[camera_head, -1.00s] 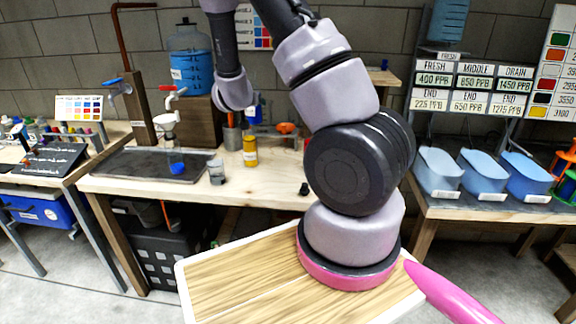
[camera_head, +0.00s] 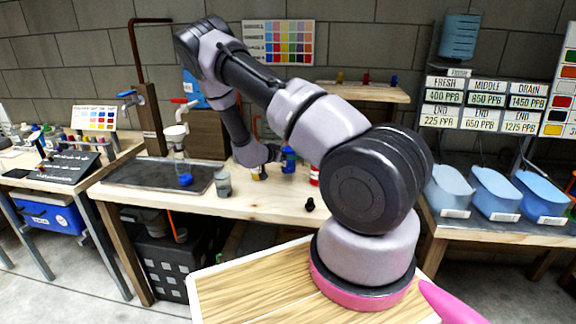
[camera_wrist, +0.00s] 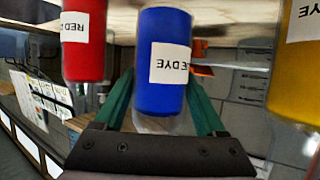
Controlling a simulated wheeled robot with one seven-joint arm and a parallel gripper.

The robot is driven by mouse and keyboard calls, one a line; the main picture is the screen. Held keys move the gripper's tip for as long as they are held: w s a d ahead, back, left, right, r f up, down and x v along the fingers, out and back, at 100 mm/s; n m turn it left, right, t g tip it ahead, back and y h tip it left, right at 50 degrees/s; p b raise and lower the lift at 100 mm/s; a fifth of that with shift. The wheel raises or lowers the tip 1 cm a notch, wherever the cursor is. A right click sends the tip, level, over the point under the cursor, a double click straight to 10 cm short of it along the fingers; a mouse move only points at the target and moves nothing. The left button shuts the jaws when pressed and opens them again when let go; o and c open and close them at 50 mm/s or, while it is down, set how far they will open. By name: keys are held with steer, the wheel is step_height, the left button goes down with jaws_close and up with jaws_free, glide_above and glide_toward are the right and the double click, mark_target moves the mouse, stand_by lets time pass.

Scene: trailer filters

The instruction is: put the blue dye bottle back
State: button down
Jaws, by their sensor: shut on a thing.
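The blue dye bottle (camera_wrist: 163,62) fills the middle of the wrist view, with its white label partly readable. My gripper (camera_wrist: 160,78) is shut on it, with a green finger on each side. The wrist picture looks upside down, with the wooden bench top along its upper edge. A red dye bottle (camera_wrist: 84,42) and a yellow dye bottle (camera_wrist: 295,65) stand either side of it, apart from the fingers. In the head view the blue bottle (camera_head: 289,157) shows over the bench between the yellow and red bottles. There my wrist hides the fingers. I cannot tell whether the bottle touches the bench.
The wooden bench (camera_head: 270,207) also holds a grey cup (camera_head: 223,184), a small black object (camera_head: 310,204) and a dark tray (camera_head: 150,176). A wall shelf (camera_head: 360,93) with small coloured items is behind. Blue tubs (camera_head: 495,190) stand at right.

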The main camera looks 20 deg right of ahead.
mark_target(284, 163)
steer(key=shift+f, duration=1.7)
steer(key=shift+f, duration=0.1)
jaws_free()
steer(key=shift+f, duration=0.1)
